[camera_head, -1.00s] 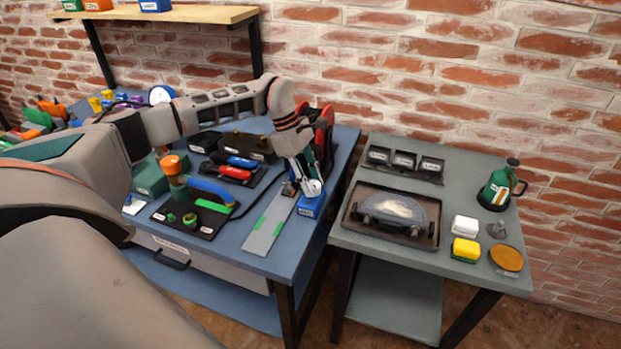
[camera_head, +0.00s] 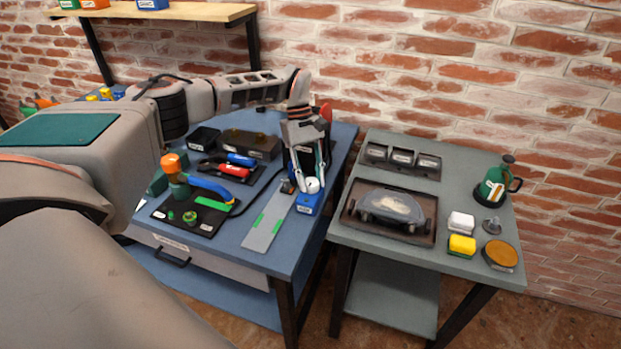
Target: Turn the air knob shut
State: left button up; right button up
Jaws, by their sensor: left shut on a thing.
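My left gripper (camera_head: 308,186) reaches down from the left arm to the right edge of the blue workbench (camera_head: 228,262). It is shut at the top of a small blue block (camera_head: 306,207) with a white label. A small round white part shows at the fingertips. What the fingers hold looks like the air knob, but they mostly hide it, so its angle cannot be told. A small dark and brass-coloured piece (camera_head: 288,187) sits just left of the fingers. My right gripper is not in view.
A grey plate with green strips (camera_head: 268,222) lies left of the block. A black tray (camera_head: 200,228) carries an orange-topped tool (camera_head: 174,162). A grey table (camera_head: 400,256) stands to the right across a narrow gap, with a dark tray (camera_head: 388,236). The brick wall (camera_head: 450,70) is behind.

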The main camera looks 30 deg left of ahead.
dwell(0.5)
pick_arm(q)
jog(key=o, duration=1.1)
jog(key=v, duration=1.2)
jog(key=shift+f, duration=0.1)
